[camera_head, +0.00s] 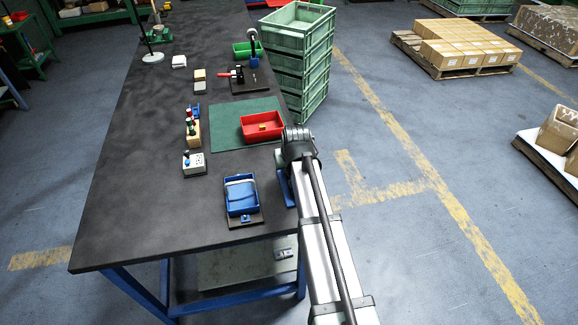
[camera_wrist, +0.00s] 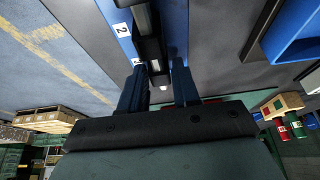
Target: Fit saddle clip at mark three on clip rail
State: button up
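The clip rail (camera_wrist: 178,18) is a blue strip at the table edge in the wrist view, with a dark channel along it. A white label reading "2" (camera_wrist: 122,29) is on it; another label (camera_wrist: 137,62), partly hidden by a finger, is unreadable. A blue piece that looks like the rail (camera_head: 285,188) shows beside my arm in the head view. My gripper (camera_wrist: 160,75) is over the rail, its two blue fingers apart on either side of the channel. A dark piece shows between them; I cannot tell whether it is a saddle clip or part of the rail.
A blue bin (camera_head: 241,197) stands left of the rail. A red tray (camera_head: 261,133) with a small yellowish item sits on a green mat (camera_head: 225,125). A block with coloured bottles (camera_head: 193,132) stands left of it. Green crates (camera_head: 305,85) are stacked beyond the table's right edge.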

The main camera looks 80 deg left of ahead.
jog(key=o, duration=0.4)
jog(key=shift+r, duration=0.1)
jog(key=v, duration=1.3)
jog(key=shift+d+r, duration=0.1)
jog(key=shift+r, duration=0.2)
